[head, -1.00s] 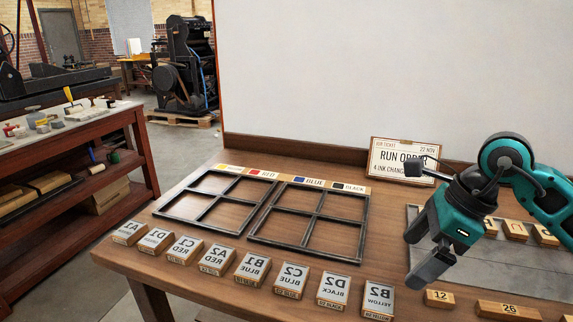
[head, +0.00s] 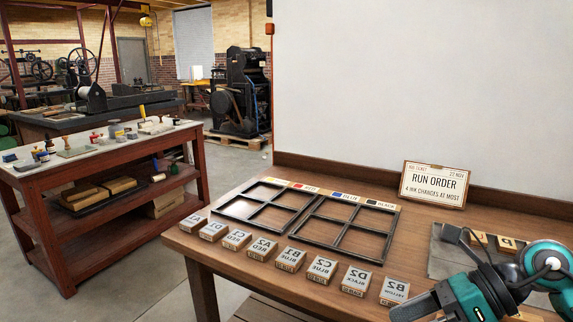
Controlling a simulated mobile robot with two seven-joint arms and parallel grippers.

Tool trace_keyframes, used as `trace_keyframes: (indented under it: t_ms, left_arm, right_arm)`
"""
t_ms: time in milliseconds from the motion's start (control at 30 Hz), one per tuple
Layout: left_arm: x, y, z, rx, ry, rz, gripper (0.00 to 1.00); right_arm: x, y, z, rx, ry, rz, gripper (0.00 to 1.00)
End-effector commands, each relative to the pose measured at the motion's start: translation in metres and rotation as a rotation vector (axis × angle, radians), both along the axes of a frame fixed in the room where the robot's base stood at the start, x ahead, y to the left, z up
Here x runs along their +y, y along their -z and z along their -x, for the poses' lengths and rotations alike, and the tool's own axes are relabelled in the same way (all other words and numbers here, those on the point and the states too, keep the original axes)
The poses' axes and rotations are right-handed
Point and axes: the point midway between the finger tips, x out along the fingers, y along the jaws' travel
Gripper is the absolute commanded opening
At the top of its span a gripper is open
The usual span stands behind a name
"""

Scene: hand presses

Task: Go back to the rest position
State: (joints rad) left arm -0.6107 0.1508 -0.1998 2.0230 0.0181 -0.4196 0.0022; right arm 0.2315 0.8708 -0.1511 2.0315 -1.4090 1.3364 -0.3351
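My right gripper (head: 412,306) is at the bottom right of the head view, its arm coming in from the right. Only part of its fingers shows beside the yellow B2 block (head: 394,290), and I cannot tell whether they are apart. I see nothing held in the visible part. My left gripper is not in view. Several type blocks with mirrored lettering, such as the A1 block (head: 193,223) and the black D2 block (head: 356,281), stand in a row along the table's front edge.
Two dark, empty four-cell frames (head: 303,219) lie on the wooden table (head: 240,195) behind the blocks. A run order card (head: 435,184) stands at the back. A grey plate (head: 441,262) with wooden pieces is at right. A red workbench (head: 45,188) stands left, with open floor between.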

Motion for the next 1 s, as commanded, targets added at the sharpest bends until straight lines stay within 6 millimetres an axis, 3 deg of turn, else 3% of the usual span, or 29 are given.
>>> trace_keyframes:
  t_ms: [33,167,267,367,467,533,700,767,800,1000]
  left_arm:
    - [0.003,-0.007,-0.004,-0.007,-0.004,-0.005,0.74]
    - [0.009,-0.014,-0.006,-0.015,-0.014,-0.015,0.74]
    - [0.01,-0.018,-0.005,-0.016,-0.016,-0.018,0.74]
    - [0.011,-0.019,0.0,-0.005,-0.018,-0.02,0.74]
    - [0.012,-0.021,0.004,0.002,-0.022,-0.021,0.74]
    - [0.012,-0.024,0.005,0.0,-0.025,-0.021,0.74]
    - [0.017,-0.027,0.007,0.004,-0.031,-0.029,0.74]
    - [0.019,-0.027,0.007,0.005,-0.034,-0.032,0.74]
    - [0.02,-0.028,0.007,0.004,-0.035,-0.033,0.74]
    - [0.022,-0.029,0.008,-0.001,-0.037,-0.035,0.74]
  right_arm:
    - [0.022,-0.007,0.004,0.067,0.039,-0.167,0.99]
    - [0.055,-0.03,0.0,0.275,0.215,-0.605,0.99]
    - [0.057,-0.038,-0.013,0.483,0.415,-0.93,0.99]
    - [0.042,-0.025,-0.029,0.721,0.663,-1.222,0.99]
    - [0.02,0.014,-0.036,0.983,0.953,-1.467,0.99]
    - [0.007,0.054,-0.029,1.18,1.178,-1.606,0.99]
    - [-0.001,0.153,0.021,1.605,1.681,-1.788,0.99]
    - [0.002,0.175,0.039,1.711,1.805,-1.807,0.99]
    - [0.004,0.187,0.05,-1.76,-1.866,1.807,0.99]
    - [0.012,0.212,0.077,-1.7,-1.814,1.624,0.99]
